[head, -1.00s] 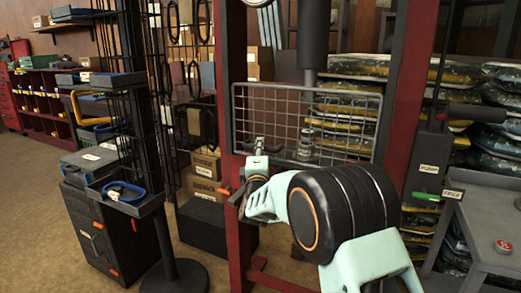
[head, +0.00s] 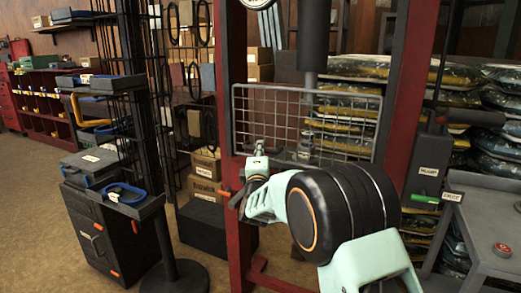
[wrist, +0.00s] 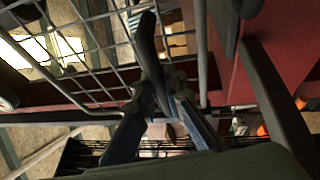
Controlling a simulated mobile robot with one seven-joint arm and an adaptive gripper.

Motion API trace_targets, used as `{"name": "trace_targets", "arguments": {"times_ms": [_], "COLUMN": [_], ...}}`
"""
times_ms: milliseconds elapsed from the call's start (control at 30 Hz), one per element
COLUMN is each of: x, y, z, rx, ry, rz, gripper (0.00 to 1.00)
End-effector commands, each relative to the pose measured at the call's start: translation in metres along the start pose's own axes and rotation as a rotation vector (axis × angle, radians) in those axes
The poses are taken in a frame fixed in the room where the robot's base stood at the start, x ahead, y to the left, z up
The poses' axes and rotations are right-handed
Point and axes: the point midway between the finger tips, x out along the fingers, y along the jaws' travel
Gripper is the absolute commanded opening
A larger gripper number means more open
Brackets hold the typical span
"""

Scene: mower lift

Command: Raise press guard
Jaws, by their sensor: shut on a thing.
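The press guard (head: 335,121) is a grey wire-mesh panel between the red uprights of the press in the head view. My gripper (head: 259,149) is at the panel's lower edge, near its left end. In the wrist view the mesh of the guard (wrist: 104,57) fills the upper left. My gripper (wrist: 155,92) is there with its fingers close together, shut on the guard at a dark curved piece that looks like its handle (wrist: 148,40). The exact contact is partly hidden by the fingers.
The red press uprights (head: 399,95) stand at both sides of the guard. A grey cart (head: 485,230) stands at the right. A dark stand with trays (head: 133,204) is at the left. Stacked bags (head: 345,100) lie behind the press.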

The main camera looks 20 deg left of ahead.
Motion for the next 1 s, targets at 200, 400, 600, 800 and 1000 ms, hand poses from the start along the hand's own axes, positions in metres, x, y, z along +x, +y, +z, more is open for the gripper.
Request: {"name": "trace_targets", "arguments": {"times_ms": [200,400,600,800,1000], "x": [0.013,0.021,0.029,0.034,0.037], "y": [0.081,0.139,0.189,0.223,0.241], "z": [0.005,0.009,0.013,0.015,0.016], "rx": [0.001,0.002,0.002,0.002,0.002], "ry": [-0.002,-0.002,-0.002,-0.001,-0.002], "rz": [0.037,0.035,0.034,0.031,0.03], "gripper": [0.0,0.0,0.0,0.0,0.0]}}
